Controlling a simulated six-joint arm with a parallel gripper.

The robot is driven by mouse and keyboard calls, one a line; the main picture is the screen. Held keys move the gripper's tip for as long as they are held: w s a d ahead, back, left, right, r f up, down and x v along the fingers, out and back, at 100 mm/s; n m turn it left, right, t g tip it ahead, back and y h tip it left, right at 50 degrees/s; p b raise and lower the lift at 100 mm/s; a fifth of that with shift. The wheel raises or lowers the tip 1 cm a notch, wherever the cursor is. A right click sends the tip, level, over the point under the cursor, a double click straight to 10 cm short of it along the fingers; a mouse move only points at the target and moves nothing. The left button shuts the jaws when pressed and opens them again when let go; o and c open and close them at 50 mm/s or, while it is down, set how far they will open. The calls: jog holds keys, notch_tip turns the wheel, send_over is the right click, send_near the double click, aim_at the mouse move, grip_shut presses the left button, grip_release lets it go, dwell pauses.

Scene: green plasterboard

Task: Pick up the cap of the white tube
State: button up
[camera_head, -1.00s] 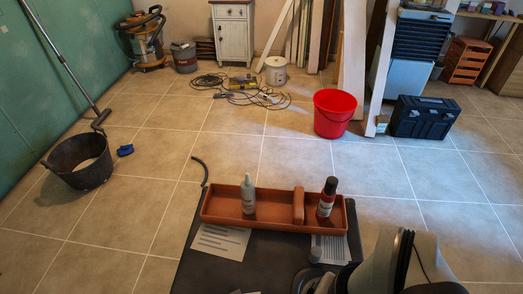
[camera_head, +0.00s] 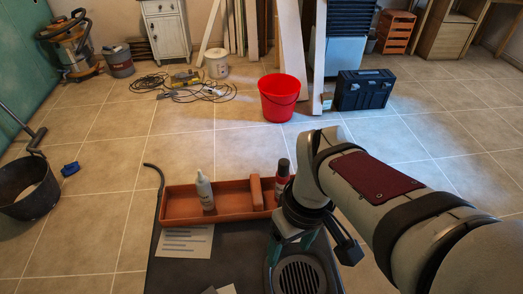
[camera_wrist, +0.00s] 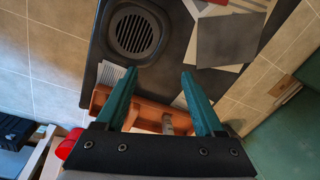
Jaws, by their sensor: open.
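The white tube (camera_head: 206,194) stands upright in the left compartment of a long orange-brown tray (camera_head: 236,202) in the head view. Its narrow pale cap (camera_head: 200,176) points up at the top. My gripper (camera_head: 290,248) is to the right of the tube and on the near side of the tray, above the dark bench top, partly hidden by my wrist. In the wrist view my gripper (camera_wrist: 158,75) has its two green fingers spread apart with nothing between the tips. The tray (camera_wrist: 150,112) shows beyond the fingers there; the tube cannot be made out clearly.
A dark bottle with a red label (camera_head: 283,178) stands in the tray's right end, close to my wrist. The tray's handle block (camera_head: 255,190) lies between bottle and tube. A round grille (camera_head: 299,275) and paper sheets (camera_head: 186,241) are on the bench top (camera_head: 240,262).

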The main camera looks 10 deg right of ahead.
jog(key=w+d+f+n+h, duration=0.15)
jog(key=w+f+n, duration=0.45)
jog(key=w+n, duration=0.7)
jog(key=shift+n+y, duration=0.25)
jog(key=shift+n, duration=0.25)
jog(key=f, duration=1.5)
jog(key=shift+s+d+f, duration=0.1)
jog(key=shift+d+f, duration=0.1)
jog(key=shift+d, duration=0.1)
grip_shut()
